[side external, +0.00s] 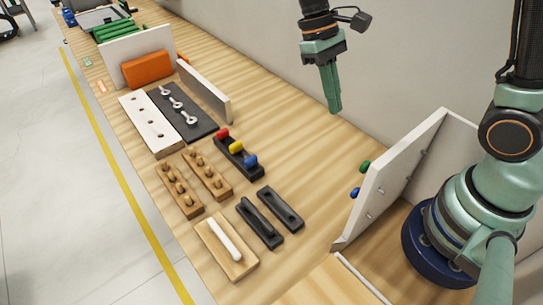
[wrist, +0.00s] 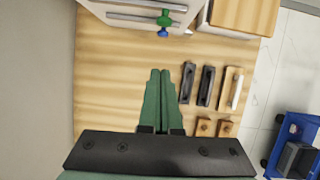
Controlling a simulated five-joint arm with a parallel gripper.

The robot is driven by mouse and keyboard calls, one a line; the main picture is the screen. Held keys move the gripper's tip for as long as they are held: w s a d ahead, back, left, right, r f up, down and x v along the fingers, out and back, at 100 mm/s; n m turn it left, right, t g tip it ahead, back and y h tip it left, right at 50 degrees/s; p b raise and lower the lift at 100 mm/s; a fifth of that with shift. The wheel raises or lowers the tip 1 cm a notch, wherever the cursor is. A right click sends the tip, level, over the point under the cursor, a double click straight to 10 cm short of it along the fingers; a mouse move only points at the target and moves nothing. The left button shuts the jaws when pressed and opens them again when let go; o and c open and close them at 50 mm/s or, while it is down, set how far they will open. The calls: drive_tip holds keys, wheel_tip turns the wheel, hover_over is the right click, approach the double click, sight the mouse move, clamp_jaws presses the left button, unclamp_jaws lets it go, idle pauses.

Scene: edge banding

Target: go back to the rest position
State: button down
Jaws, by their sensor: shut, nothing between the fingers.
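My gripper (side external: 334,108) hangs above the back part of the wooden bench (side external: 290,130), its green fingers pointing down and together with nothing between them. In the wrist view my gripper (wrist: 160,74) also shows its fingers side by side over bare wood. The rest position itself is not marked in either view.
A white panel (side external: 385,175) with green and blue knobs stands near my base. Black holders (side external: 260,222), a block with a white bar (side external: 226,246), wooden peg blocks (side external: 180,190) and a rack with coloured knobs (side external: 238,156) line the bench. A grey wall (side external: 420,60) rises behind.

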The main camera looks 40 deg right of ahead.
drive_tip(key=shift+r, duration=0.1)
drive_tip(key=s+d+r+t, duration=0.2)
drive_tip(key=d+r+t, duration=0.2)
drive_tip(key=r+t, duration=0.4)
drive_tip(key=shift+m+t+y, duration=0.3)
drive_tip(key=shift+t, duration=0.7)
drive_tip(key=shift+s+d, duration=0.1)
idle(0.3)
